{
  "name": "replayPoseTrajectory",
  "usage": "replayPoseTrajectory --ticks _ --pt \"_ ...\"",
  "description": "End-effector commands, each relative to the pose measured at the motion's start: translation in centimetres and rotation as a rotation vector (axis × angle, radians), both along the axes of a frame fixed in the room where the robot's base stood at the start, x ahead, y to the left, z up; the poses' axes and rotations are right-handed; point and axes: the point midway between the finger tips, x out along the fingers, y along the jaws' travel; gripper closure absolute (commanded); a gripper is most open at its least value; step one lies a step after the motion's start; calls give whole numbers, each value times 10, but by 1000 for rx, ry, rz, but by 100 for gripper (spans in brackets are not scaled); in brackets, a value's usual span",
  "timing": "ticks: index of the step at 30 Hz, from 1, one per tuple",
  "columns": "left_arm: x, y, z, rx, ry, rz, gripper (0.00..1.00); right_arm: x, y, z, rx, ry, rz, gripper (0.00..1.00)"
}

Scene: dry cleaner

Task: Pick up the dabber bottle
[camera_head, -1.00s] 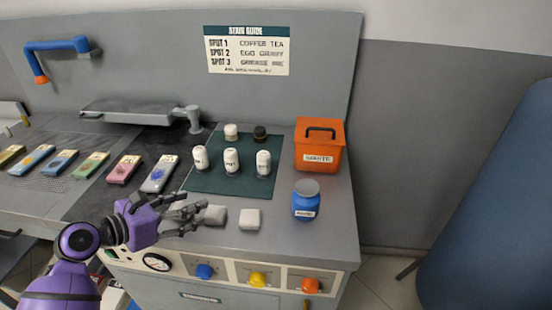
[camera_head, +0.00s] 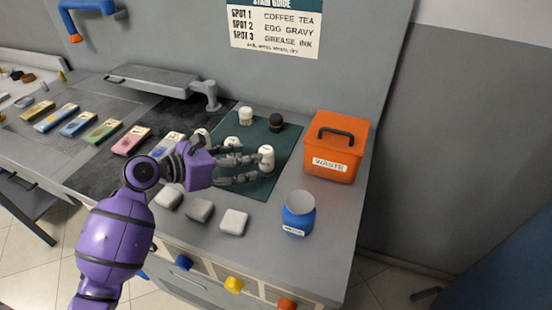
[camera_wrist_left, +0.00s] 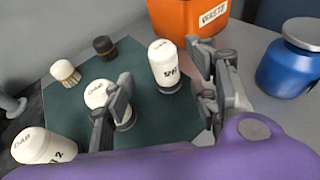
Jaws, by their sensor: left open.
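Three white-capped dabber bottles stand upright on the dark green mat (camera_head: 288,141). The right one (camera_head: 267,155) shows in the wrist view (camera_wrist_left: 165,62) with a "SPOT" label; its number is unclear. The middle one (camera_wrist_left: 97,93) is partly hidden behind a finger. The left one (camera_wrist_left: 42,146), marked 2, is at lower left of the wrist view. My left gripper (camera_head: 254,168) is open over the mat, and in the wrist view (camera_wrist_left: 162,82) the right bottle appears between and beyond its fingers. I cannot tell whether they touch it. My right gripper is out of view.
An orange waste bin (camera_head: 333,148) stands behind right, and a blue jar (camera_head: 298,214) front right. A white brush (camera_head: 246,116) and a dark brush (camera_head: 275,123) are at the mat's back. Pale pads (camera_head: 233,222) lie in front; several coloured swatches (camera_head: 103,131) lie left.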

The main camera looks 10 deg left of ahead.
Motion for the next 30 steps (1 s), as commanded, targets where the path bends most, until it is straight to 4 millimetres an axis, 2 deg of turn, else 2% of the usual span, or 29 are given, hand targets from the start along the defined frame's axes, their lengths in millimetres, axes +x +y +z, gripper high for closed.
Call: replayPoseTrajectory --ticks 11,18,26,27,30 --pt "22 -26 -11 -2 1 -2 46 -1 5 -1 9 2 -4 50" --pt "43 -51 -22 -2 0 -2 46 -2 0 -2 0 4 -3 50" --pt "48 -56 -25 0 0 0 46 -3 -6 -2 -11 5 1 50" --pt "48 -56 -25 0 0 0 47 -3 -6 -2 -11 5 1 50" --pt "48 -55 -25 0 0 0 60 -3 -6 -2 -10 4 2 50"
